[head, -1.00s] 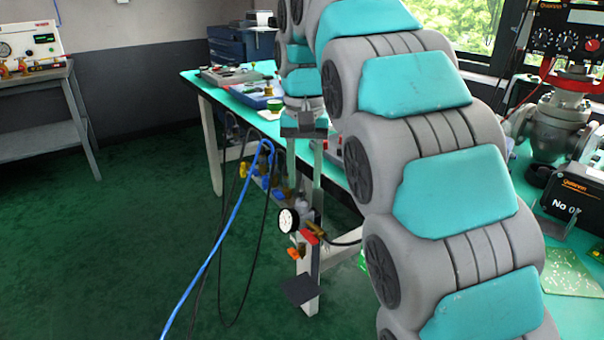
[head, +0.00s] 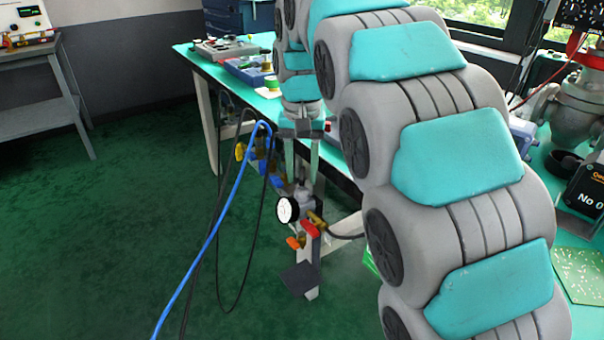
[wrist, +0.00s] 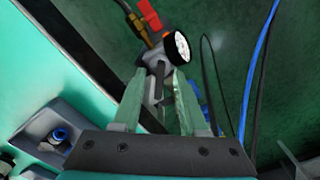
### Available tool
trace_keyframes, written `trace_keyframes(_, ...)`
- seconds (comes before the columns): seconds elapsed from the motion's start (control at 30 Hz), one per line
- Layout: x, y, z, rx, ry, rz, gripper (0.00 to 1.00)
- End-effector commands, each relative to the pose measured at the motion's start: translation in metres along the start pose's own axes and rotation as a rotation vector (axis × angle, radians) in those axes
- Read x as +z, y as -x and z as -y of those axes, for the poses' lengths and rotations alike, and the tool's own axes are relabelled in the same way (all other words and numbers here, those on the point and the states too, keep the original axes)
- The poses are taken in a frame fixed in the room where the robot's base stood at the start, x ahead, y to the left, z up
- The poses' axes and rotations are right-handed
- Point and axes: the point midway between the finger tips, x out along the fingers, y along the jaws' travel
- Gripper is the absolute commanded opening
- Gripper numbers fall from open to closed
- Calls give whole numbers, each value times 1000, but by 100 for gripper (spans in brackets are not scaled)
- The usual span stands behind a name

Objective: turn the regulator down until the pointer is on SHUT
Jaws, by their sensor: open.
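The regulator (head: 302,192) is a small grey body below the near edge of the teal bench, with a white round gauge (head: 287,209) on its left. In the wrist view the regulator (wrist: 158,57) lies just beyond the fingertips, with the gauge (wrist: 182,46) to its right. My gripper (head: 301,178) points down just above the regulator. Its pale fingers are apart in the wrist view (wrist: 159,76), one on each side of a dark narrow part of the regulator. I cannot tell whether they touch it. The pointer and SHUT mark are not readable.
A red-handled brass valve (head: 311,229) sits below the regulator. Blue hose (head: 213,232) and black cables hang to its left. The bench (head: 205,80) runs close behind and right of the gripper. The green floor (head: 110,240) at left is open.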

Motion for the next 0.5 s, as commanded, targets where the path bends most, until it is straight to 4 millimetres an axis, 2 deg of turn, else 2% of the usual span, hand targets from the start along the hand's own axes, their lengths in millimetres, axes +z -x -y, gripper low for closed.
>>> trace_keyframes(0.2,1,-10,0,1,0,3,42)
trace_keyframes(0.5,1,-11,0,1,0,2,40)
